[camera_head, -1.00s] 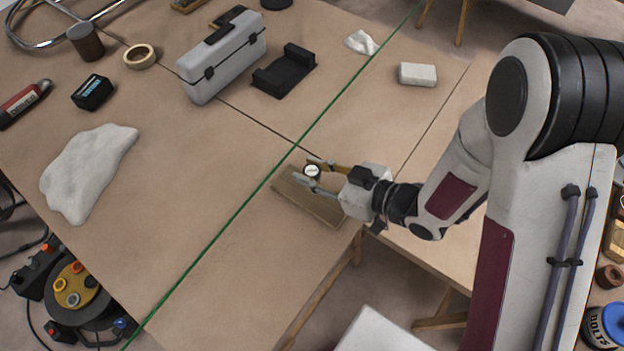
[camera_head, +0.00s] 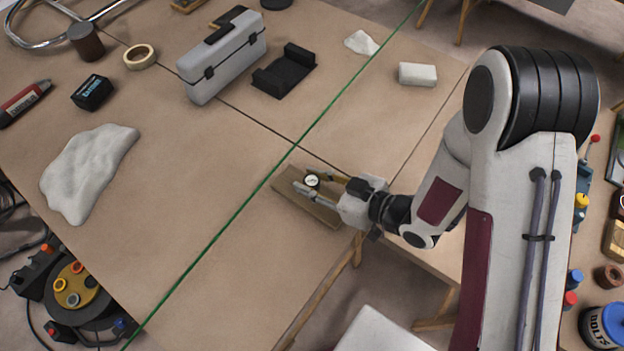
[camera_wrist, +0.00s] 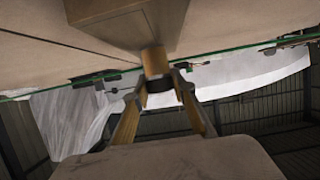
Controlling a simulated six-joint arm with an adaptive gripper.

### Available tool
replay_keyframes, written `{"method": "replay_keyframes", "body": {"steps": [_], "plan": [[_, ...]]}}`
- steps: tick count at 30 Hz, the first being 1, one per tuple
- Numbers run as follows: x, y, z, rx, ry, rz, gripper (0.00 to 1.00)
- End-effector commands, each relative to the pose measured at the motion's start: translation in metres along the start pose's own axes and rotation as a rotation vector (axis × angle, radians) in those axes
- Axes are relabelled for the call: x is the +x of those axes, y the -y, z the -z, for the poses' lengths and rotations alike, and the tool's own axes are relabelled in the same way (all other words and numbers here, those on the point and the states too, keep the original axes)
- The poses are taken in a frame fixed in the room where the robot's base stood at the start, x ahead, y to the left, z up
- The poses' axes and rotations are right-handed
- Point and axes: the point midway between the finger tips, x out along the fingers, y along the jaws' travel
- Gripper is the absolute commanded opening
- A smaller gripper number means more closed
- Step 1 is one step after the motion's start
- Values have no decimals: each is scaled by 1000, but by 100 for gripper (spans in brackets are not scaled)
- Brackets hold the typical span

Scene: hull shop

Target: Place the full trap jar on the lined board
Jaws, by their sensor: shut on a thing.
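The trap jar (camera_head: 312,181) is small, with a round, pale, dark-rimmed top in the head view. My gripper (camera_head: 308,183) is shut on it, one finger on each side. In the wrist view the jar (camera_wrist: 156,66) shows an amber body and a dark band between the fingertips (camera_wrist: 160,88). The flat brown board (camera_head: 322,213) lies at the table's front edge, under the jar and fingers. In the wrist view the board (camera_wrist: 115,25) is at the top, and the jar overlaps it. I cannot tell whether they touch. The fingers hide part of the board.
A green line (camera_head: 240,212) crosses the table left of the board. A grey toolbox (camera_head: 225,62), a black cradle (camera_head: 284,72), a white block (camera_head: 417,74) and a crumpled white cloth (camera_head: 88,172) lie farther off.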

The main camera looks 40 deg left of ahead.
Motion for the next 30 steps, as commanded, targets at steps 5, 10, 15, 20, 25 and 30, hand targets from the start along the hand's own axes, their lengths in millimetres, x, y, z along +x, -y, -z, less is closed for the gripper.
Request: {"method": "replay_keyframes", "body": {"steps": [5, 10, 15, 20, 25, 30], "plan": [[0, 0, 0, -1, -1, 0, 3], [0, 0, -1, -1, 0, 0, 3], [1, 0, -3, -1, 0, 0, 33], [1, 0, -3, 0, 0, 0, 42], [1, 0, -3, 0, 0, 0, 42], [1, 0, -2, -1, 0, 0, 42]]}}
